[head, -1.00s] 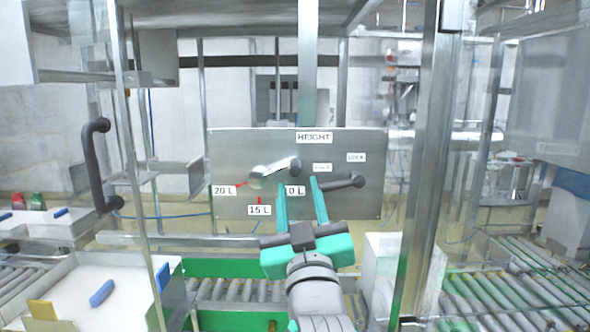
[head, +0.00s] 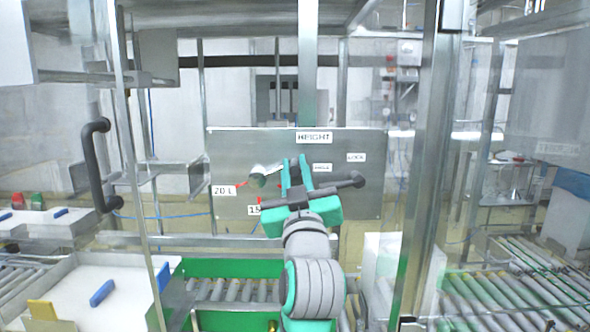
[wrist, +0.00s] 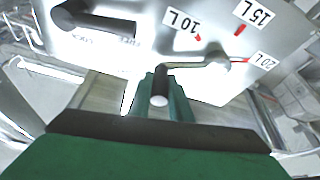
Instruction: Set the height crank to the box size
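The grey HEIGHT panel (head: 230,150) carries a metal crank (head: 262,172) at its left half, with red marks labelled 20 L (head: 223,191), 15 L (head: 254,210) and 10 L. The 10 L label is hidden in the head view but shows in the wrist view (wrist: 182,22). The crank arm points right from its hub in the head view, away from the labels. My gripper (head: 296,165) is at the crank's free end. Its teal fingers stand close on both sides of the crank's handle (wrist: 159,90) and appear shut on it.
A dark lever (head: 345,182) sits on the panel's right, pointing left, near the LOCK label (head: 356,157) and another small label (head: 322,168). A metal post (head: 425,170) stands right of the panel. A green-sided roller conveyor (head: 235,290) runs below.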

